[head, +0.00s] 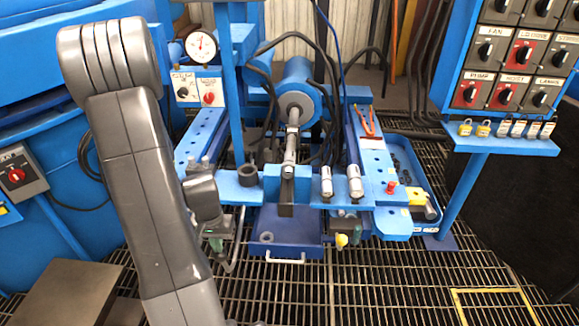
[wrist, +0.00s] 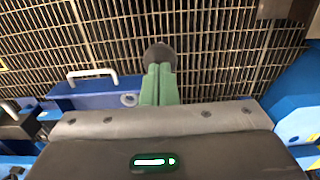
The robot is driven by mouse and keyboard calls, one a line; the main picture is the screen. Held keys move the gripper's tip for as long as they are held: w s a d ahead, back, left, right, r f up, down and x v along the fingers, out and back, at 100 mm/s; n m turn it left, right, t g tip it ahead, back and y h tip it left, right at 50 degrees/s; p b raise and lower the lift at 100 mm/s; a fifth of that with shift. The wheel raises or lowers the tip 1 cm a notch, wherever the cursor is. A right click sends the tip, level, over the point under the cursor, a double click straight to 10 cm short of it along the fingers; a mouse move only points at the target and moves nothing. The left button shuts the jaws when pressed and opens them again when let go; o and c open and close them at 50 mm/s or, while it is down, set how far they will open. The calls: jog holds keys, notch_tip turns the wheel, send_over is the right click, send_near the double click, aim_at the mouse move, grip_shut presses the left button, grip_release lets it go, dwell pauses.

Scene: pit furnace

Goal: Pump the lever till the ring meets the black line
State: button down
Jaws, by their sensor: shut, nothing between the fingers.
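My gripper (head: 215,243) is low at the left of the blue bench frame, partly hidden behind my arm. In the wrist view its green fingers (wrist: 159,84) are together and empty. A dark round end (wrist: 159,55) shows just beyond the fingertips; it may be the lever's end, and I cannot tell whether they touch. In the head view a thin bent grey bar (head: 238,240) stands beside the gripper. A bright rod (head: 290,150) runs forward from the blue cylinder (head: 296,90). I cannot make out the black line or which collar is the ring.
A blue tray (head: 285,248) with a white handle and a loose washer (head: 266,237) lies right of the gripper. A gauge (head: 201,46) stands at the back left, a switch panel (head: 515,55) at the right. Open grating (head: 400,280) covers the floor in front.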

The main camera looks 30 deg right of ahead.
notch_tip(320, 180, up, 11)
jog(key=w+d+p, duration=0.1)
jog(key=w+p, duration=0.1)
jog(key=p, duration=0.6)
jog(key=shift+d+p, duration=0.25)
jog(key=shift+p, duration=0.05)
jog(key=shift+w+f, duration=0.1)
jog(key=f+b, duration=0.3)
jog(key=s+a+f+b, duration=0.1)
jog(key=f+b, duration=0.2)
jog(key=f, duration=0.1)
jog(key=s+f+b, duration=0.1)
jog(key=f+b, duration=0.2)
jog(key=f, duration=0.1)
jog(key=shift+s+a, duration=0.1)
jog(key=shift+a, duration=0.15)
jog(key=shift+r, duration=0.15)
notch_tip(320, 180, up, 11)
jog(key=w+d+p, duration=0.1)
jog(key=w+p, duration=0.1)
jog(key=p, duration=0.6)
jog(key=shift+d, duration=0.25)
